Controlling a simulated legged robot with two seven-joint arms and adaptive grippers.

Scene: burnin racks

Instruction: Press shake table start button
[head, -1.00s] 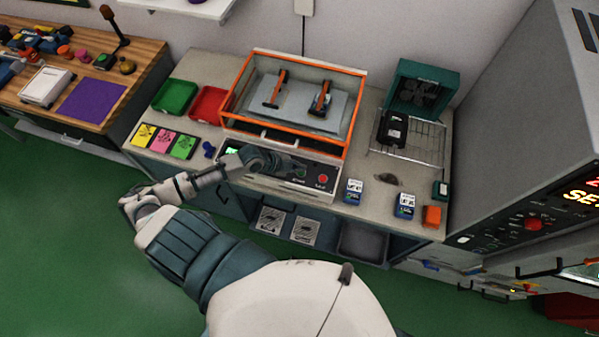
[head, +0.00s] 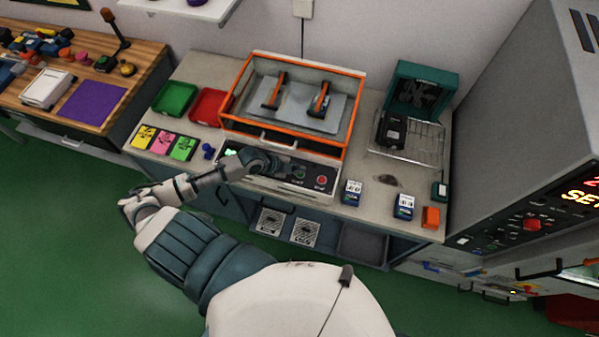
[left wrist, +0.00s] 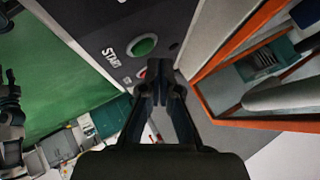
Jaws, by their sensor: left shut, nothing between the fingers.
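The shake table (head: 345,141) is an orange-framed box on the bench, with a dark control panel (head: 311,189) along its front. A green start button (left wrist: 143,46) with the label START beside it shows in the left wrist view. A red button (head: 322,180) sits to its right on the panel. I cannot tell whether the tips touch the panel. My right gripper is out of view.
Green (head: 174,97) and red (head: 207,106) trays and several coloured cards stand left of the shake table. Small blue-and-white boxes (head: 353,192) lie right of the panel. A wire rack (head: 425,147) and a tall grey cabinet (head: 500,120) stand further right.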

